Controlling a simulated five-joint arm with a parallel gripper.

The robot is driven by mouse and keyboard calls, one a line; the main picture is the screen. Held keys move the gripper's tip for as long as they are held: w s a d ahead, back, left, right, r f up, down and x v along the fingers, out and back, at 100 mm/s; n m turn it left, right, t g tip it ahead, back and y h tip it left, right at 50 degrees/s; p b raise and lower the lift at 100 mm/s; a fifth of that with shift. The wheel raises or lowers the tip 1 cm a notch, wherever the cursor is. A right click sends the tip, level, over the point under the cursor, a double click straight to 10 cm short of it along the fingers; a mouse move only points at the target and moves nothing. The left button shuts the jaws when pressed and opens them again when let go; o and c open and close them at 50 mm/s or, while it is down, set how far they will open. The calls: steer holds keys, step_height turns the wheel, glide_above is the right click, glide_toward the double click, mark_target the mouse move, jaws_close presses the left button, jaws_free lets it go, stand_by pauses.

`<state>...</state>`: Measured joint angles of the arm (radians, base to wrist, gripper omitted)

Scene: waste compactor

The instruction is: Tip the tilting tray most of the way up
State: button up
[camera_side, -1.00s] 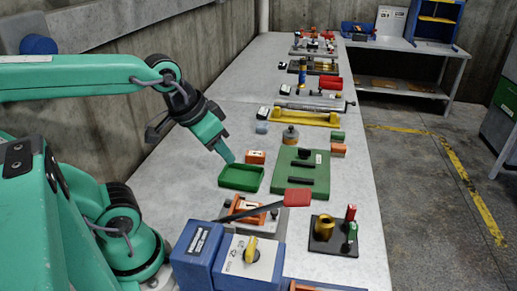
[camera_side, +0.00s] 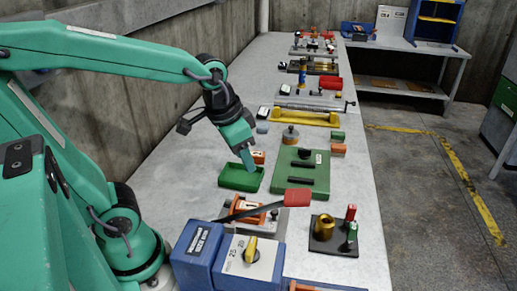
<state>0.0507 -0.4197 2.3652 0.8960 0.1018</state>
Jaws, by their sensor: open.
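A shallow green tray (camera_side: 228,183) with raised rims sits on the bench, just past the orange-and-black lever fixture. It looks level. I cannot tell for certain that it is the tilting tray. My gripper (camera_side: 254,190) comes down from the upper left, its teal fingers pointing at the tray's right side. The fingertips overlap the tray's right rim in the picture; whether they touch it is not clear. The gripper is open and nothing shows between its fingers.
A black lever with a red paddle (camera_side: 298,197) rises in front of the tray. A green plate with black bars (camera_side: 310,158) lies to its right, and an orange block (camera_side: 259,157) behind.

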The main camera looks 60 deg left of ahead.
steer(key=w+d+f+m+g, duration=0.1)
steer(key=w+f, duration=0.1)
steer(key=f, duration=0.1)
steer(key=w+d+f+m+g, duration=0.1)
steer(key=w+f, duration=0.1)
steer(key=f, duration=0.1)
steer(key=w+d+f+g, duration=0.1)
steer(key=w+f, duration=0.1)
steer(key=f, duration=0.1)
steer(key=shift+w+d+m, duration=0.1)
steer(key=shift+w+m, duration=0.3)
steer(key=shift+f, duration=0.1)
steer(key=shift+f, duration=3.85)
jaws_close()
